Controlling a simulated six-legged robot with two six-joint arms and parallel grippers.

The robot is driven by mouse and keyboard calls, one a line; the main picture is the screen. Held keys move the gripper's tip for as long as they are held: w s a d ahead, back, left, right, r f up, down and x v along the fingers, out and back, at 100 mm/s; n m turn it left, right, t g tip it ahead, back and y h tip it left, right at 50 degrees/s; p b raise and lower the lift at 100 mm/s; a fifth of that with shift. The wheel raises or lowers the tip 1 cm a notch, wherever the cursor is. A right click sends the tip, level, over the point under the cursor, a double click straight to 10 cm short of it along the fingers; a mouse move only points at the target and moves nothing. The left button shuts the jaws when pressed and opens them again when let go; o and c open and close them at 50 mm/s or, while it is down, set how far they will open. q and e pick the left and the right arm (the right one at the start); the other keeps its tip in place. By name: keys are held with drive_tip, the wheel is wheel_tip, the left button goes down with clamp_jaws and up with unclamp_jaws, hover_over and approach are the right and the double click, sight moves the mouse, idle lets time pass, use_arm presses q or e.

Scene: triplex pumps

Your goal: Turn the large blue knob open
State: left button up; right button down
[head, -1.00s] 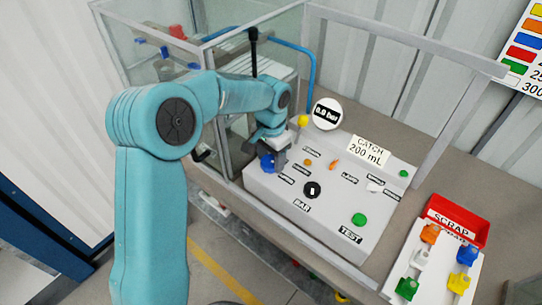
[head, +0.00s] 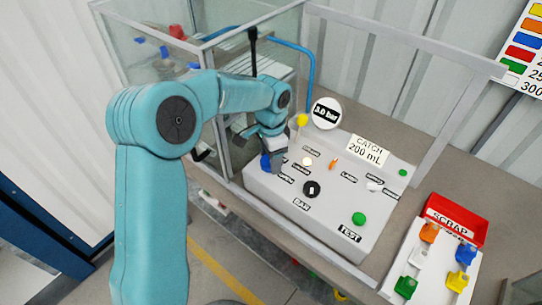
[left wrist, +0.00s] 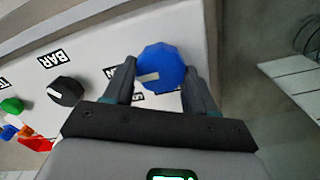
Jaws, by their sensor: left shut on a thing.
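The large blue knob (head: 265,162) is at the left end of the grey sloped panel (head: 335,215). In the left wrist view the blue knob (left wrist: 161,66) shows its faceted top and a white pointer mark towards its left side. My left gripper (head: 273,165) is at the knob from above. In the left wrist view my left gripper (left wrist: 158,85) has one finger on each side of the knob and is shut on it. The fingers hide part of the knob in the head view. My right gripper is in neither view.
The panel carries a black BAR knob (head: 312,189), a green TEST button (head: 358,219) and a round gauge (head: 326,112), whose first digit is hard to read. A glass enclosure (head: 170,65) stands at left. A red scrap bin (head: 455,218) is at right.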

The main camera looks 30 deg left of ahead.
use_arm(q)
drive_tip(key=shift+a+r, duration=0.1)
drive_tip(key=shift+r, duration=0.05)
drive_tip(key=o, duration=1)
drive_tip(key=shift+o, duration=0.2)
wheel_tip(320, 180, up, 16)
drive_tip(key=shift+r, duration=0.15)
drive_tip(key=shift+s, duration=0.15)
